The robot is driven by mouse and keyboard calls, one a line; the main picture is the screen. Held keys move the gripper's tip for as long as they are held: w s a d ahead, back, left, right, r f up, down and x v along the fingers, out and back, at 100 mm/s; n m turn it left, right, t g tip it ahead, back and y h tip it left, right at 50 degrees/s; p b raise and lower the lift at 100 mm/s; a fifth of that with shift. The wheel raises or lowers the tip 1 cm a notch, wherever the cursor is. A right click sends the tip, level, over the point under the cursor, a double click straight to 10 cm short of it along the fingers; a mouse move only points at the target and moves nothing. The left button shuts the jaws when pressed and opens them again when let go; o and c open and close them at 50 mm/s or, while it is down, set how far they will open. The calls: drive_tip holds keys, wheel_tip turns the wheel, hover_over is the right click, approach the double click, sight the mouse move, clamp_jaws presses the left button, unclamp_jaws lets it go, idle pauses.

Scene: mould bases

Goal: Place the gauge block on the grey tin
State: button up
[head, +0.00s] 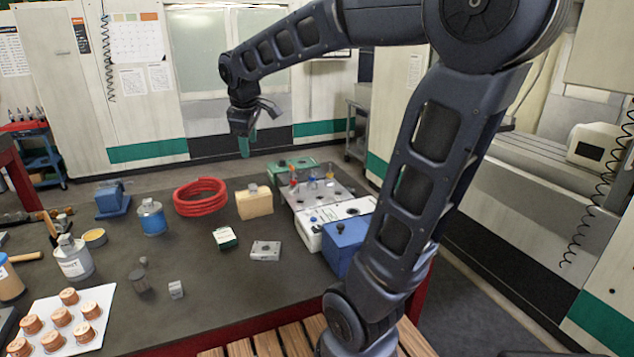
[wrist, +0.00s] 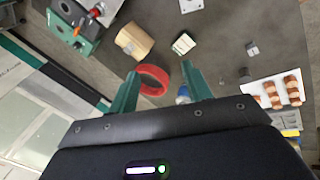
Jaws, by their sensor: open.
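A small silver-grey block (head: 176,289), which looks like the gauge block, stands on the dark table near its front edge in the head view. It also shows in the wrist view (wrist: 252,48). A dark grey short cylinder (head: 139,281), likely the grey tin, stands just left of it, apart from it, and is a small dark shape in the wrist view (wrist: 244,74). My gripper (head: 246,146) is raised high beyond the back of the table, far from both. Its green fingers (wrist: 161,72) are apart with nothing between them.
A red hose coil (head: 201,197), a tan block (head: 254,202) and a blue bottle (head: 151,217) stand toward the back. A green-and-white box (head: 225,238) and a flat metal block (head: 265,251) lie mid-table. A white tray (head: 103,299) of copper pieces is front left.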

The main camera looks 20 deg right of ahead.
drive_tip(key=s+d+f+m, duration=0.3)
drive_tip(key=s+d+m, duration=0.3)
drive_tip(key=s, duration=0.2)
drive_tip(key=s+d+f+m, duration=0.4)
drive_tip(key=s+d+m, duration=0.2)
drive_tip(key=s, duration=0.2)
drive_tip(key=shift+s+d+y, duration=0.3)
drive_tip(key=shift+s+d, duration=0.05)
drive_tip(key=shift+d, duration=0.05)
